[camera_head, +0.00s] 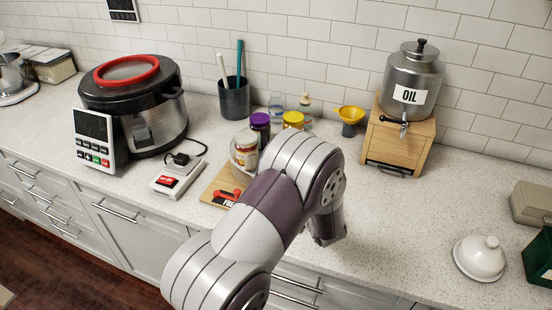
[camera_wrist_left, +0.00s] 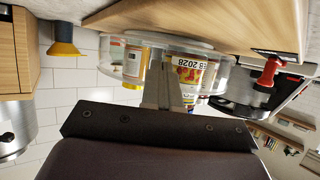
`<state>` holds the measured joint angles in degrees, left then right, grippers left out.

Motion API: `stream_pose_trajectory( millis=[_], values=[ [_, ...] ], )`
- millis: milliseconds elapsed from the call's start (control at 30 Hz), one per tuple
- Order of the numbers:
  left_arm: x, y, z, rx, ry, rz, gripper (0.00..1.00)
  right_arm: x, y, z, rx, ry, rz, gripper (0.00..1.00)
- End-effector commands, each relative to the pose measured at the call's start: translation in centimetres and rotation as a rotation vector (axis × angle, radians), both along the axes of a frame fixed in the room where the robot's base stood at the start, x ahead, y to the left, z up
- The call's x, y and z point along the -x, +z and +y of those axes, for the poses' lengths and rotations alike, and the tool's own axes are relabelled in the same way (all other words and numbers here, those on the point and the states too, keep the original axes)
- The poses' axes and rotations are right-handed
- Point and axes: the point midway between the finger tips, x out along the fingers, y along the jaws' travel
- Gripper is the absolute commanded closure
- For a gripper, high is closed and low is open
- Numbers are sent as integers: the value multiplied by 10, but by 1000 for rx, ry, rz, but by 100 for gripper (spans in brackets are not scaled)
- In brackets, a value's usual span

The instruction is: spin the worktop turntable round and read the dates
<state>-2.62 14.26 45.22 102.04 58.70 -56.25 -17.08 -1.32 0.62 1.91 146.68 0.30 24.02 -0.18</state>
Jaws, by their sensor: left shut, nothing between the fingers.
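The turntable (camera_head: 236,168) is a round clear-walled tray on the worktop, partly behind my left arm. It holds a jar with a red and pale label (camera_head: 246,146), a purple-lidded jar (camera_head: 260,121) and a yellow-lidded jar (camera_head: 293,118). The left wrist view is upside down. There the turntable's clear wall (camera_wrist_left: 222,78) shows, and a jar label (camera_wrist_left: 190,78) reads "EB 2028", its start cut off. My left gripper (camera_wrist_left: 166,82) is shut and empty, its fingertips close by the turntable; contact is unclear. In the head view my arm hides its fingers. My right gripper is out of view.
A wooden board (camera_head: 212,193) with a red item lies at the turntable's front left. A cooker (camera_head: 150,120) and red-button device (camera_head: 178,178) stand left. A yellow funnel (camera_head: 350,114) and oil dispenser (camera_head: 412,80) stand right. Worktop before the white dish (camera_head: 480,258) is clear.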

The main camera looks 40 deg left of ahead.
Motion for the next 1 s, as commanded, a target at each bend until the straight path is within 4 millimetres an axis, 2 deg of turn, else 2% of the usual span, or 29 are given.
stream_pose_trajectory(
  millis=[367,767,1000],
  values=[
    [18,0,10,0,0,0,100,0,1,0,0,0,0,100],
    [20,0,12,1,0,-1,100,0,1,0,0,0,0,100],
    [27,0,23,-1,0,-1,100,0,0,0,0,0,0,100]
  ],
)
